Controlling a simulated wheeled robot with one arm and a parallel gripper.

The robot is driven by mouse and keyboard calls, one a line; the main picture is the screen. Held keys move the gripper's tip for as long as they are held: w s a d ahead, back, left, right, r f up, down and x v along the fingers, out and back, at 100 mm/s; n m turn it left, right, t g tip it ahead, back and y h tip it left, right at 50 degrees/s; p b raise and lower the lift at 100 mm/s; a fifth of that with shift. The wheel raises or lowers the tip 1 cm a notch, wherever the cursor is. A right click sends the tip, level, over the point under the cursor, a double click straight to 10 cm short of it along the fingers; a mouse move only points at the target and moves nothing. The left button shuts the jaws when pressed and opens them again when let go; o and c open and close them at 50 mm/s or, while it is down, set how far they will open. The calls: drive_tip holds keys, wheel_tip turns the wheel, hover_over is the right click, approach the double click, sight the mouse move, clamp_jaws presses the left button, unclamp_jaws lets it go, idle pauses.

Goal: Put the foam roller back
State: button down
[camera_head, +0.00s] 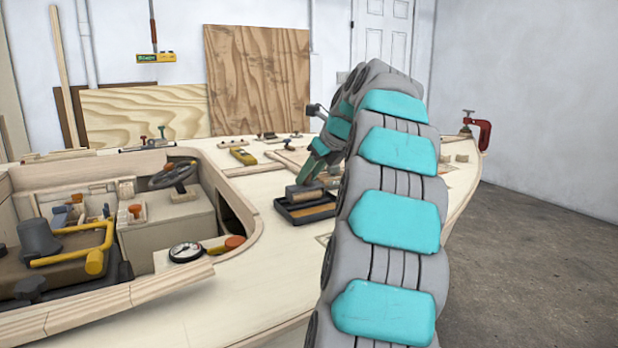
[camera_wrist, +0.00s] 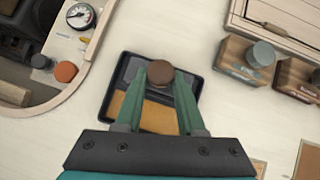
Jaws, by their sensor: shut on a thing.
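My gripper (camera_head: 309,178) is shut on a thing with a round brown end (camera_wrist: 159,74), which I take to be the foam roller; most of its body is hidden. In the wrist view my green fingers (camera_wrist: 160,84) stand on either side of the brown end. Below is a dark shallow tray (camera_head: 305,217) on the pale plywood deck; it also shows in the wrist view (camera_wrist: 193,84). The tray has a tan-orange area inside. The held thing is over or in the tray; I cannot tell whether it touches the bottom.
A pressure gauge (camera_head: 186,252) and an orange knob (camera_head: 235,243) are at the cockpit edge, left of the tray. Wooden blocks with round knobs (camera_wrist: 262,55) stand right of the tray in the wrist view. A yellow tool (camera_head: 243,156) lies behind. Deck in front is clear.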

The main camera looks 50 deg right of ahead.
drive_tip(key=shift+f, duration=0.25)
drive_tip(key=c, duration=0.5)
unclamp_jaws()
drive_tip(key=shift+f, duration=0.15)
drive_tip(key=shift+p+v, duration=0.3)
drive_tip(key=shift+v, duration=5.8)
drive_tip(key=shift+w, duration=0.1)
